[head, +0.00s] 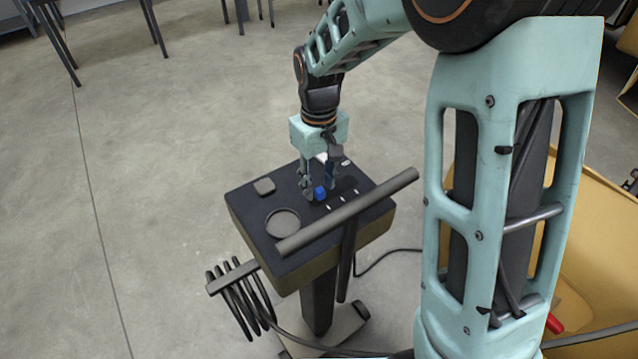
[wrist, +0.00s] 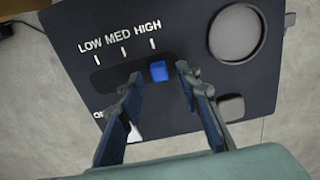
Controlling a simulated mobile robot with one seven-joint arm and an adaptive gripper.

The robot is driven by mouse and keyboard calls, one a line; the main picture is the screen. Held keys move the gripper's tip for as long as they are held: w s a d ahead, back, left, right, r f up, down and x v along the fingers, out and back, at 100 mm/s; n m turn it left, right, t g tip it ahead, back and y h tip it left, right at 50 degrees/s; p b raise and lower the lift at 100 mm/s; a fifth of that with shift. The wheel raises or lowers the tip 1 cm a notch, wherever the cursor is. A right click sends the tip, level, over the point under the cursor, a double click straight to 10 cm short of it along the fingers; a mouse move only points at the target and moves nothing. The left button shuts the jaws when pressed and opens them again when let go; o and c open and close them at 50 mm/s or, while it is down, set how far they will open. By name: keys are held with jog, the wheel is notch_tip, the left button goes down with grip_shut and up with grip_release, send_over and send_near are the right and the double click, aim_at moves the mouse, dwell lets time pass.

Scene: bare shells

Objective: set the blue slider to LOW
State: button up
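The blue slider (head: 319,193) stands on the dark top of the control panel (head: 246,208). In the wrist view the blue slider (wrist: 158,71) sits at the right end of its dark slot (wrist: 104,79), level with the HIGH mark (wrist: 153,43). The LOW mark (wrist: 97,59) is at the slot's left end, with MED between. My gripper (head: 319,190) points down over the panel. In the wrist view my gripper (wrist: 158,76) is open, one finger on each side of the slider, with a visible gap to each. I cannot tell how far above the panel the fingertips are.
A grey bar (head: 350,210) runs along the panel's front edge. A round recess (head: 283,222) and a square button (head: 264,186) are on the panel. A white switch (wrist: 135,132) is partly hidden by a finger. A coiled cable (head: 240,302) hangs at the left.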

jog(key=shift+f, duration=0.45)
jog(key=shift+c, duration=0.3)
grip_shut()
